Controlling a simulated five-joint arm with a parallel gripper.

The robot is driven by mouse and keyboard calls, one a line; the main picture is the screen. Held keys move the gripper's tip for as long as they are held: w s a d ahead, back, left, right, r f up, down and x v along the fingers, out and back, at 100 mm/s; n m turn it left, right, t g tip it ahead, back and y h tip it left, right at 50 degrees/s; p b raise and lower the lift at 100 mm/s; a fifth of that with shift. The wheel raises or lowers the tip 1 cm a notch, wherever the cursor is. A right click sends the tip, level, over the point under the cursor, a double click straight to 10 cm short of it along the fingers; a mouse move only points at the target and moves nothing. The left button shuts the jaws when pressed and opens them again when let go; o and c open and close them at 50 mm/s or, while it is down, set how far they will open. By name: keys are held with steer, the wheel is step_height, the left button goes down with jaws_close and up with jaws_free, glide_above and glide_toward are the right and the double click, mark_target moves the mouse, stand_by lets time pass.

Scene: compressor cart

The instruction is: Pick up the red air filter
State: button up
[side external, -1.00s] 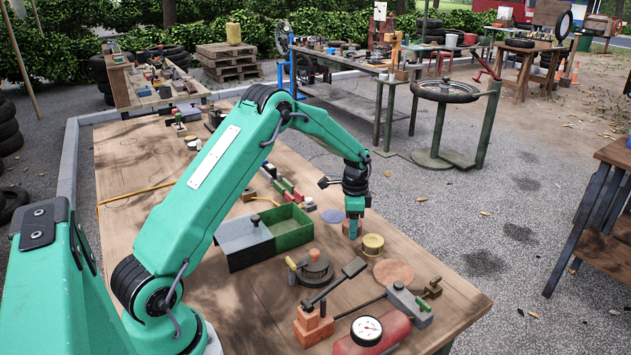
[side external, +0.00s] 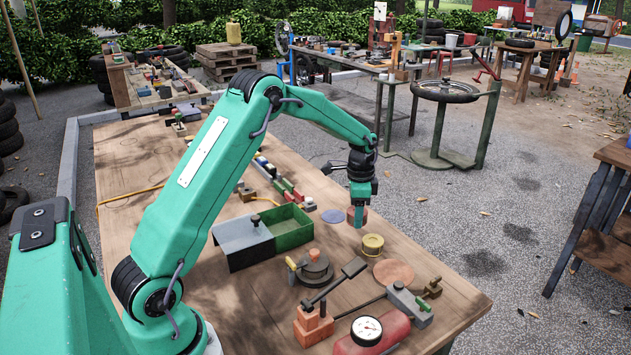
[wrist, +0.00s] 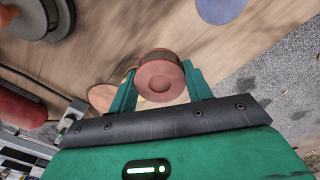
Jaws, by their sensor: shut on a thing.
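The red air filter (wrist: 159,82) is a short round piece with a flat reddish face and a darker band, held between the two green fingers of my gripper (wrist: 160,90) in the wrist view. In the side view my gripper (side external: 358,213) points down with its fingers shut on the red filter (side external: 351,215), which hangs above the table top near its far right edge. The fingers hide part of the filter's side.
A yellow round tin (side external: 373,246) and a flat orange-brown disc (side external: 394,272) lie just in front of the gripper. A blue disc (side external: 332,216) lies to its left. A green open-topped box (side external: 291,230), a black-and-orange round part (side external: 315,268) and a red tank with gauge (side external: 372,335) share the table.

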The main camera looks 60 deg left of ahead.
steer(key=s+d+r, duration=0.2)
steer(key=d+r, duration=0.3)
steer(key=d, duration=0.3)
steer(key=shift+d+r, duration=0.2)
steer(key=shift+d, duration=0.2)
steer(key=s+a, duration=0.7)
steer(key=a, duration=0.3)
steer(key=s+a, duration=0.7)
steer(key=a, duration=0.3)
steer(key=shift+f, duration=3.3)
steer(key=shift+f, duration=0.1)
steer(key=shift+f, duration=1.8)
steer(key=shift+f, duration=0.1)
